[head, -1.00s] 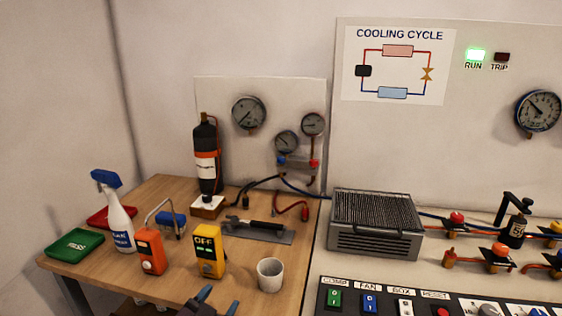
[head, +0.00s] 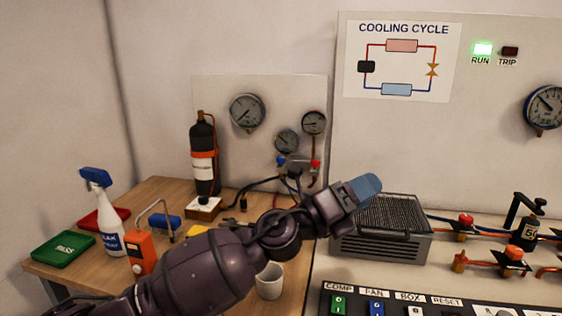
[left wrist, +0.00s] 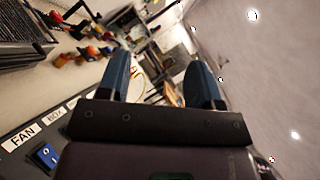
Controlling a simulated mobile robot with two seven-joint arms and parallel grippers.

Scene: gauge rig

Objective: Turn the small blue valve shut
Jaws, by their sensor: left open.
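The small blue valve (head: 281,161) is a knob on the left of the gauge manifold on the white back panel, below two small gauges. A red knob (head: 315,164) sits to its right. My left gripper (head: 367,187) is in front of the finned metal box, to the right of and nearer than the valve, touching neither knob. In the left wrist view its two blue fingers (left wrist: 160,88) are apart with nothing between them. The blue valve cannot be made out in that view. My right gripper is not in view.
My left arm crosses above the wooden table, hiding part of the yellow meter and the tools. A white cup (head: 269,282), black bottle (head: 204,155), spray bottle (head: 106,215) and orange meter (head: 140,252) stand there. The finned box (head: 385,245) and switch panel (head: 385,303) lie right.

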